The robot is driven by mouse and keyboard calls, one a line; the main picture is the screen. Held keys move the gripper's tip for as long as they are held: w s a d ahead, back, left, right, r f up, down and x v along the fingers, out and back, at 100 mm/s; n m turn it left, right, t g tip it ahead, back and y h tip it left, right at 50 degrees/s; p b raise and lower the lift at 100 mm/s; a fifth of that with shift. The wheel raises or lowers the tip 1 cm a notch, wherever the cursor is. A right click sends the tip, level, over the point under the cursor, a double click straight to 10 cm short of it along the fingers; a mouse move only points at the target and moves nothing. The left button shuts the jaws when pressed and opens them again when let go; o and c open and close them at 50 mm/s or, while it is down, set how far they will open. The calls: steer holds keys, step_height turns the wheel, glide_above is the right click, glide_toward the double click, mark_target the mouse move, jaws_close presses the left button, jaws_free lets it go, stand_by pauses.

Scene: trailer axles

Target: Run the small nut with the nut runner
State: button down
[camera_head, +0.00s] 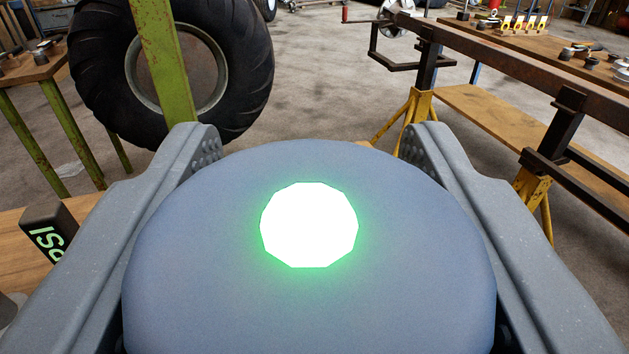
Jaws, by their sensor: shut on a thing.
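My gripper (308,148) is shut on a large rounded blue-grey body, which looks like the nut runner (210,275). One grey finger lies along each side of it. A round light glows white with a green rim in the middle of its near face. The nut runner's working end is hidden behind its own body. I cannot pick out the small nut for sure. Several small dark and metal parts (567,53) lie on the wooden bench at the upper right, too small to tell apart.
A rusty trailer frame (485,62) on yellow stands (412,112) runs along the right. A big tyre (245,70) stands behind a green post (165,70) at the upper left. A green-legged wooden table (40,68) is at the far left. The concrete floor (315,75) between is open.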

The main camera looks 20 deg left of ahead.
steer(key=shift+f+b, duration=0.65)
steer(key=shift+f, duration=0.85)
stand_by(1.7)
steer(key=shift+r, duration=0.15)
steer(key=shift+r+p, duration=0.85)
steer(key=shift+r, duration=1.45)
